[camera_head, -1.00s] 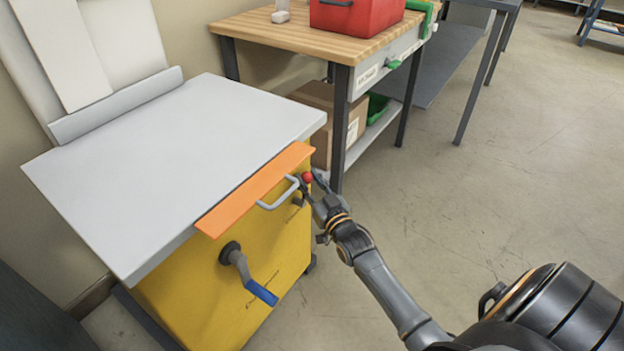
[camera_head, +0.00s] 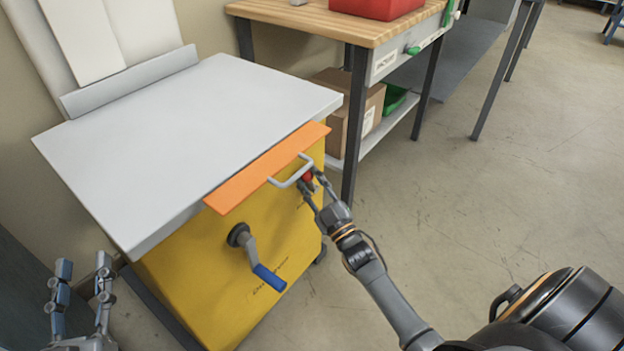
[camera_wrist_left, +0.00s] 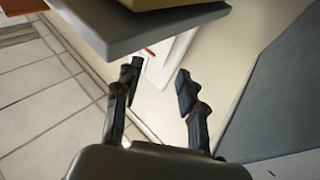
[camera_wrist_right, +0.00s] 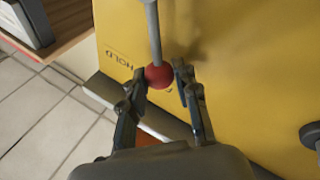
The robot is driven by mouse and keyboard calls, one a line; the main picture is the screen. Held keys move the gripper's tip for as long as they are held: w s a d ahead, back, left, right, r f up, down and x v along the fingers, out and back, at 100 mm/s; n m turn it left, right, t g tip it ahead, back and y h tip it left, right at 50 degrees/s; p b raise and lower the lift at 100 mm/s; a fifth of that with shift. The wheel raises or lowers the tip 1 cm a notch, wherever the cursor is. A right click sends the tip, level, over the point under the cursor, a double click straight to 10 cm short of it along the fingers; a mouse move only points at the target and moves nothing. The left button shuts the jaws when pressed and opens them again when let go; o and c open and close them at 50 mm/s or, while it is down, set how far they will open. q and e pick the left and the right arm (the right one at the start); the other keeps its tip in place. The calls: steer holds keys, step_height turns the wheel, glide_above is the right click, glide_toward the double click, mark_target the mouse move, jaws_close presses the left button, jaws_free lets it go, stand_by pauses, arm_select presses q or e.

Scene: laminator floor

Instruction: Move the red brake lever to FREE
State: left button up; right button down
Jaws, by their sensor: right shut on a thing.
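The brake lever has a grey rod and a red ball knob (camera_wrist_right: 158,76), on the yellow cart body (camera_wrist_right: 235,60). In the head view the knob (camera_head: 307,177) shows partly, just below the white handle. My right gripper (camera_head: 312,182) is at the knob. In the right wrist view its fingers (camera_wrist_right: 160,74) stand on both sides of the ball, shut on it. The word HOLD is on the yellow face left of the rod; lettering by the knob is partly hidden. My left gripper (camera_head: 82,278) is open and empty at the lower left, also in the left wrist view (camera_wrist_left: 155,85).
The cart has a grey top (camera_head: 190,130), an orange strip (camera_head: 265,168), a white handle (camera_head: 290,174) close to the right gripper, and a blue-gripped crank (camera_head: 268,276). A wooden workbench (camera_head: 330,25) stands behind. The floor on the right is clear.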

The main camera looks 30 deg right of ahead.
arm_select(q)
steer(key=shift+r, duration=0.35)
arm_select(e)
steer(key=shift+a+f, duration=0.1)
arm_select(q)
steer(key=shift+s, duration=0.1)
arm_select(e)
steer(key=c, duration=1.3)
jaws_free()
steer(key=shift+s, duration=0.15)
steer(key=v, duration=1.2)
